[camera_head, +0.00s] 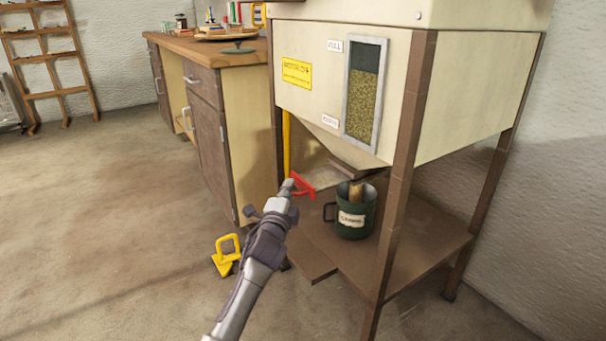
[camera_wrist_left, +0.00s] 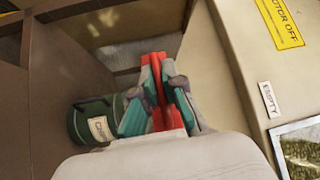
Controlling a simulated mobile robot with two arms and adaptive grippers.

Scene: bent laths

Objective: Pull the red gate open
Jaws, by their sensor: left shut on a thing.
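The red gate (camera_head: 303,186) shows as a red handle under the sloped bottom of the cream hopper (camera_head: 290,115). My left gripper (camera_head: 291,187) reaches it from the front left and is shut on it. In the left wrist view the red gate (camera_wrist_left: 157,72) stands between the two teal-padded fingers of my left gripper (camera_wrist_left: 160,105). The gate's far end is hidden under the hopper. My right gripper is not in view.
The bucket stands on a brown shelf (camera_head: 425,245) between the hopper's brown legs (camera_head: 401,170); it also shows in the wrist view (camera_wrist_left: 88,125). A cabinet (camera_head: 208,120) stands left. Floor further left is clear.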

